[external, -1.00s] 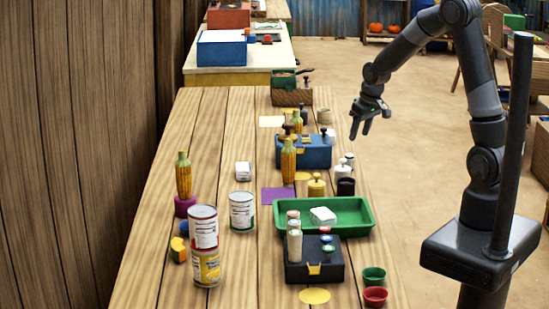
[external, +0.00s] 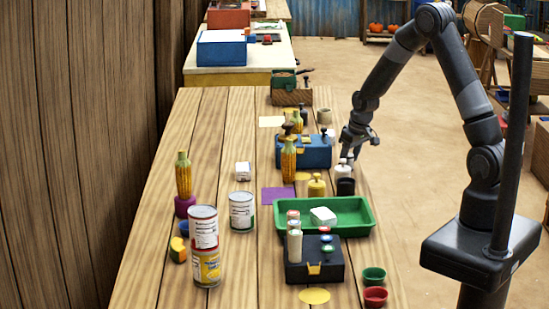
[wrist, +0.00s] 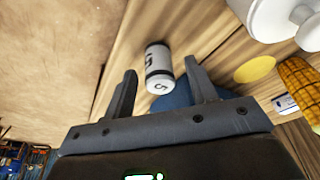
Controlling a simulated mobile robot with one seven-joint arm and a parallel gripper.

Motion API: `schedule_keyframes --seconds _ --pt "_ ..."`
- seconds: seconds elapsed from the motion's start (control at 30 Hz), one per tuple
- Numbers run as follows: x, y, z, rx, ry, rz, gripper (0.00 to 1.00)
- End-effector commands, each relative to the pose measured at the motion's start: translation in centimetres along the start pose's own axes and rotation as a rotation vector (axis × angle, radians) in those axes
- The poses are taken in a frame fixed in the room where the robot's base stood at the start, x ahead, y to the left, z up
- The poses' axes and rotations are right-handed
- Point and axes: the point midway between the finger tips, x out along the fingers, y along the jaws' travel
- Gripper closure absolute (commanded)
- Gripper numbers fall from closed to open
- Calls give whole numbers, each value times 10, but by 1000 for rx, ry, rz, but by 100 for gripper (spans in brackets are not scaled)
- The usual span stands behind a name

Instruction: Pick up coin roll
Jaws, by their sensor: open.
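The coin roll (wrist: 158,62) is a small white cylinder with dark bands and dark figures on it. In the wrist view it lies in the gap between my fingertips, seemingly just beyond them, and neither finger visibly touches it. My gripper (wrist: 160,72) is open and empty. In the external view my gripper (external: 350,154) is low over the right edge of the table, behind a white knobbed weight (external: 342,168). There the gripper and weight largely hide the coin roll.
The white weight (wrist: 272,18), a yellow disc (wrist: 255,69) and a corn cob (wrist: 302,78) are to the right. A black cup (external: 345,187) and green tray (external: 362,229) stand nearer the external camera.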

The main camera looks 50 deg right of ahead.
Motion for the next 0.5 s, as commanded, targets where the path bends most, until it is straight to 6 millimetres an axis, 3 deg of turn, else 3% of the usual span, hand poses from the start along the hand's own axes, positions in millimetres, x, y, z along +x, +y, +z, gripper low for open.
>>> schedule_keyframes --seconds 0.27,0.5 --pt "3 0 0 0 1 0 48" --pt "3 0 0 -1 0 0 67"
